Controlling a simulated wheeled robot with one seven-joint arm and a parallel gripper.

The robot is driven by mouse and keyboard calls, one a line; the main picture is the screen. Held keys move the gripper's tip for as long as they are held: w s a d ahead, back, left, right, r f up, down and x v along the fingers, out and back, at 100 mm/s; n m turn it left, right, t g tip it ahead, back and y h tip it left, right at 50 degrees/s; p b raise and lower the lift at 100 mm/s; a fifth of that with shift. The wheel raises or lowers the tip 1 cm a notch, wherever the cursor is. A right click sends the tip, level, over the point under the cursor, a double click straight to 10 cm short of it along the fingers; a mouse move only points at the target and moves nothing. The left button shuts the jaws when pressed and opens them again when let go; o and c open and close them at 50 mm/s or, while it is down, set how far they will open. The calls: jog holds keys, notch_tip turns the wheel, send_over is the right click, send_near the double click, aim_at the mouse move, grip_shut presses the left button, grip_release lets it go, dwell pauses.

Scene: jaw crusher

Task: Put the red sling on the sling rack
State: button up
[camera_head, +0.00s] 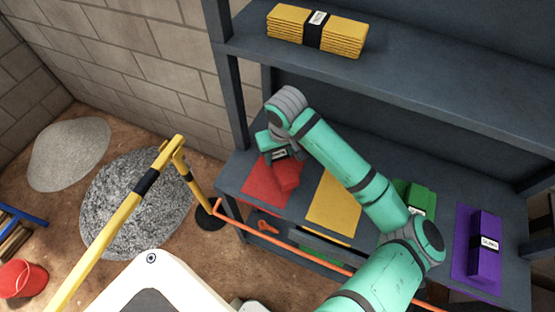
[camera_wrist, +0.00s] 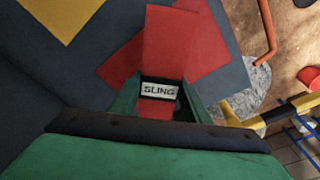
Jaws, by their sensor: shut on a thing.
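The red sling (camera_head: 288,177) is a folded red bundle with a white label reading SLING. My gripper (camera_head: 279,153) is shut on it; in the wrist view the sling (camera_wrist: 178,45) sticks out between the two fingers (camera_wrist: 159,100), its label between them. The sling rack (camera_head: 228,180) is a dark grey shelf unit. The sling is over the red mat (camera_head: 262,192) on its lower shelf, turned relative to the mat, which also shows in the wrist view (camera_wrist: 120,68). I cannot tell whether the sling touches the mat. My gripper hides part of the sling.
A yellow mat (camera_head: 333,203) lies bare to the right. Beyond are a green sling (camera_head: 416,196) and a purple sling (camera_head: 485,250). A yellow sling bundle (camera_head: 317,28) lies on the upper shelf. A yellow barrier (camera_head: 120,220) and an orange rail (camera_head: 290,242) stand in front.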

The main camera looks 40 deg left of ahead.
aim_at(277, 161)
jog(key=shift+w+a+f, duration=0.1)
jog(key=shift+a+f, duration=0.25)
jog(key=f, duration=0.3)
jog(key=shift+w+a+f, duration=0.1)
jog(key=shift+w+f, duration=0.1)
jog(key=shift+w, duration=0.05)
jog(key=shift+s, duration=0.15)
jog(key=shift+f, duration=0.15)
jog(key=o, duration=1.4)
jog(key=r, duration=0.4)
jog(key=d+r, duration=0.1)
jog(key=r, duration=0.3)
jog(key=s+r, duration=0.1)
jog(key=r, duration=0.3)
jog(key=shift+d+r, duration=0.1)
jog(key=shift+d, duration=0.2)
